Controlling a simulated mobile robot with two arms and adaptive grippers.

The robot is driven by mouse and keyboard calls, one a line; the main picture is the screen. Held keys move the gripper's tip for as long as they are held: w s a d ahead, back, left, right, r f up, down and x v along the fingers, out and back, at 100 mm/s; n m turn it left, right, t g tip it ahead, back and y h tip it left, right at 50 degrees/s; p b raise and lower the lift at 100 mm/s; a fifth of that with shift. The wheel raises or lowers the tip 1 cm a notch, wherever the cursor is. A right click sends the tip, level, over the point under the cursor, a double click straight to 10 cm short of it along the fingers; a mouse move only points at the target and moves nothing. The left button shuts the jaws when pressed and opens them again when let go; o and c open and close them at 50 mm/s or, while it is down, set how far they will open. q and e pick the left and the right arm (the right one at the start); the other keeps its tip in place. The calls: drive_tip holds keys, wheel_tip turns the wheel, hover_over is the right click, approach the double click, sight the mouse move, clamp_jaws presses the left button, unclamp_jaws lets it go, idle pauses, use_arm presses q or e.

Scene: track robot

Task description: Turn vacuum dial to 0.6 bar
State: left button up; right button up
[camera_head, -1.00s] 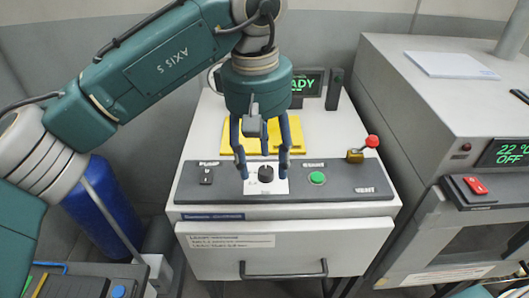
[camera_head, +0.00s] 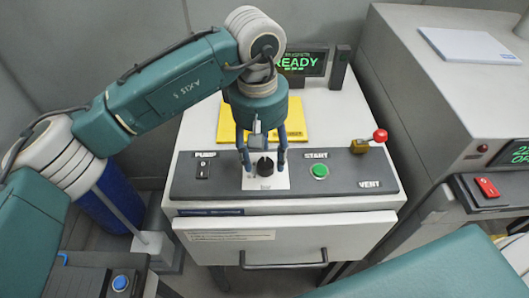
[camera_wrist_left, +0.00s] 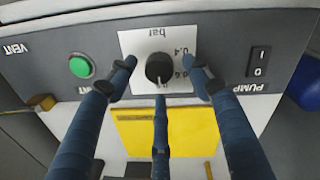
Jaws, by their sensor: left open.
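The black vacuum dial (camera_head: 264,167) sits on a white scale plate (camera_head: 274,182) in the dark control panel. In the left wrist view the dial (camera_wrist_left: 159,69) appears upside down, with a pale pointer mark at its lower edge in the picture. The plate reads "bar" and "0.4"; the other numbers are partly hidden or too small to read surely. My left gripper (camera_head: 262,158) points down over the dial. Its fingers are spread around the dial, with visible gaps between the side fingertips and the knob. A third finger shows below the dial in the wrist view.
The panel also has a PUMP switch (camera_head: 203,172), a green START button (camera_head: 320,172) and a red-knobbed VENT lever (camera_head: 380,136). A yellow sheet (camera_head: 292,121) and a READY display (camera_head: 300,62) lie behind. A teal link of mine covers the lower right.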

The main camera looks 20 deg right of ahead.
use_arm(q)
wheel_tip(320, 180, down, 2)
drive_tip(key=shift+f, duration=0.1)
drive_tip(key=shift+d, duration=0.1)
drive_tip(key=c, duration=1.1)
use_arm(e)
drive_tip(key=shift+w+d+r, duration=0.1)
drive_tip(key=shift+w+r, duration=0.05)
drive_tip(key=shift+w, duration=0.65)
use_arm(q)
drive_tip(key=shift+n+b, duration=0.3)
drive_tip(key=shift+b, duration=0.05)
use_arm(e)
drive_tip(key=shift+f, duration=0.2)
